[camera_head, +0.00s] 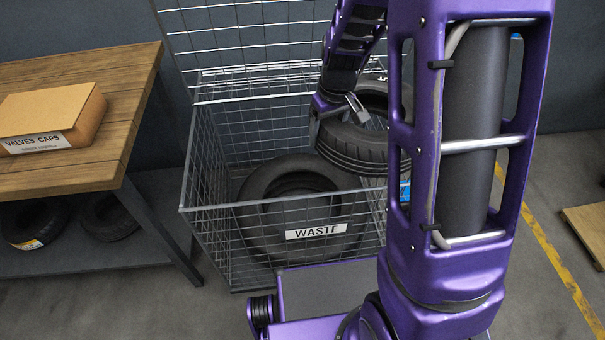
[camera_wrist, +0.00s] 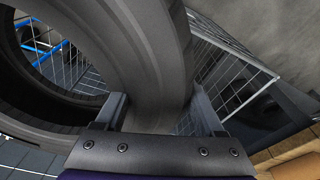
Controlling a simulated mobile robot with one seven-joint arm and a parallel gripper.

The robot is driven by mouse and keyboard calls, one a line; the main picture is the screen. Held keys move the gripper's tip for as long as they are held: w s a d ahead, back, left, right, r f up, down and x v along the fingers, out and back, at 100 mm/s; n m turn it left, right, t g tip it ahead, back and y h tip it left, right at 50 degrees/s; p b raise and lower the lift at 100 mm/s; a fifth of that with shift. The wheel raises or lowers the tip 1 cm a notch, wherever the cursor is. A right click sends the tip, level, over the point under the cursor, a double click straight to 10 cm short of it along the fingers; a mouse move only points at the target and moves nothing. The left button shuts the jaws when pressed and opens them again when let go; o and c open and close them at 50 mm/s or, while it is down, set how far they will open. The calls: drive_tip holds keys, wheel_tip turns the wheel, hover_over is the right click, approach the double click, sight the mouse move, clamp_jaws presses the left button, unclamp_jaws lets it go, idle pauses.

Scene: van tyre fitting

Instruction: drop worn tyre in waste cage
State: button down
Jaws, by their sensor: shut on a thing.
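The worn tyre (camera_head: 353,143) is held by my gripper (camera_head: 350,104) at the right side of the waste cage, at about rim height. My arm column hides its right part. In the wrist view the tyre (camera_wrist: 155,60) fills the space between the two fingers of my gripper (camera_wrist: 160,118), which are shut on its wall. The waste cage (camera_head: 215,200) is an open-topped wire mesh bin with a raised mesh panel at the back and a WASTE label on its front. Cage mesh (camera_wrist: 232,80) also shows beyond the tyre in the wrist view.
A wooden workbench (camera_head: 110,140) stands left of the cage, bearing a cardboard box (camera_head: 50,112) labelled VALVES CAPS. Tyres (camera_head: 28,222) lie on its lower shelf. A yellow floor line (camera_head: 560,262) and a wooden pallet (camera_head: 588,226) are at the right.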

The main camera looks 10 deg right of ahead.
drive_tip(key=w+f+n+b, duration=0.1)
drive_tip(key=w+n, duration=0.1)
drive_tip(key=n, duration=0.1)
drive_tip(key=w+a+f+n+b, duration=0.1)
drive_tip(key=w+f+n, duration=0.1)
drive_tip(key=n, duration=0.1)
drive_tip(key=w+a+f+n+g+y+b, duration=0.1)
drive_tip(key=w+f+n, duration=0.1)
drive_tip(key=n, duration=0.2)
drive_tip(key=shift+w+f, duration=0.1)
drive_tip(key=shift+w, duration=0.2)
wheel_tip(320, 180, down, 7)
drive_tip(key=w+n+b, duration=0.1)
drive_tip(key=n+b, duration=0.1)
drive_tip(key=b, duration=0.2)
drive_tip(key=shift+a+r, duration=0.2)
drive_tip(key=shift+a, duration=0.05)
